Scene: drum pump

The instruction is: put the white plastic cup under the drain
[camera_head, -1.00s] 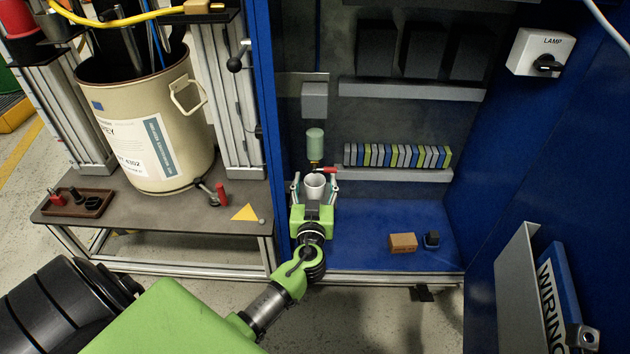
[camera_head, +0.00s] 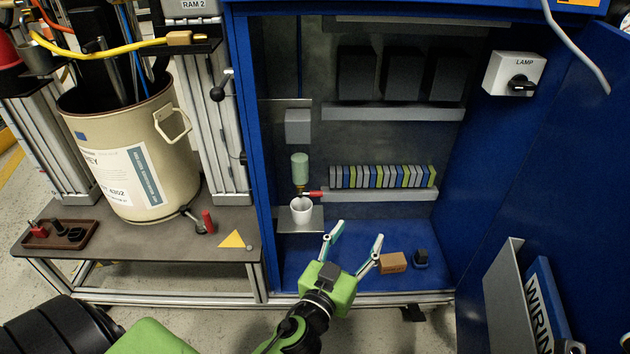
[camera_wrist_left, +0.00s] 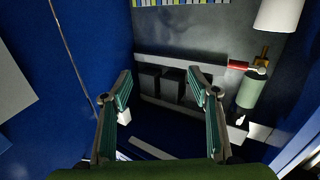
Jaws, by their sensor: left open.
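The white plastic cup (camera_head: 301,210) stands upright on a small grey ledge (camera_head: 312,226) at the left inside the blue cabinet. Directly above it is the drain with its red-handled valve (camera_head: 313,194), below a green-tinted bowl (camera_head: 300,163). My left gripper (camera_head: 352,247) is open and empty, to the right of the cup and apart from it, over the blue cabinet floor. In the left wrist view the open fingers (camera_wrist_left: 163,92) have nothing between them, and the cup (camera_wrist_left: 279,14) shows at the upper right. My right gripper is not in view.
A brown block (camera_head: 392,263) and a small dark object (camera_head: 421,258) lie on the cabinet floor right of my left gripper. A row of coloured terminals (camera_head: 383,177) runs along the back. The open door (camera_head: 540,200) bounds the right side, the cabinet's left edge (camera_head: 250,130) the left.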

